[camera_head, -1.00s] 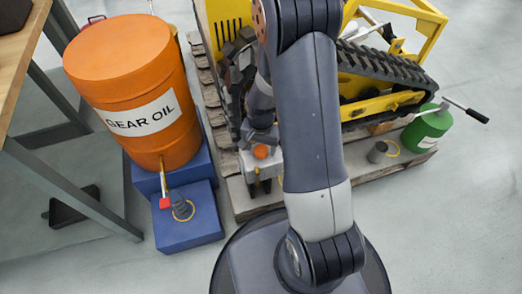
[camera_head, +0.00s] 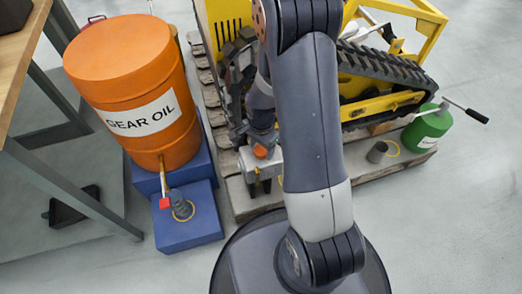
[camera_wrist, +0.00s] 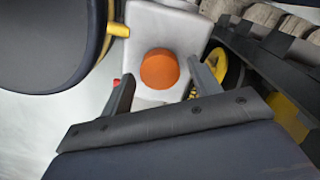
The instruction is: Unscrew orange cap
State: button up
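The orange cap (camera_head: 260,152) sits on top of a pale grey housing (camera_head: 247,165) at the near edge of the pallet, beside the tracked carrier. In the wrist view the round cap (camera_wrist: 160,69) is centred on the white top of the housing (camera_wrist: 155,32). My gripper (camera_wrist: 161,76) is open, with one finger on each side of the cap and a visible gap to both. In the head view my gripper (camera_head: 262,139) is right at the cap, and my arm hides part of the housing.
An orange GEAR OIL drum (camera_head: 130,60) stands on a blue stand (camera_head: 190,235) at left, with a red-handled tap. The yellow tracked carrier (camera_head: 365,82) rests on a wooden pallet (camera_head: 400,163). A grey cup (camera_head: 377,151) and green can (camera_head: 428,127) stand at right.

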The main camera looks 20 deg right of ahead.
jog(key=c, duration=0.7)
jog(key=shift+o, duration=0.2)
jog(key=n, duration=0.4)
jog(key=shift+n, duration=0.4)
jog(key=n, duration=0.5)
jog(key=n, duration=0.7)
jog(key=shift+n, duration=1.4)
jog(key=shift+n, duration=0.4)
jog(key=shift+r+n, duration=0.2)
jog(key=shift+n, duration=0.9)
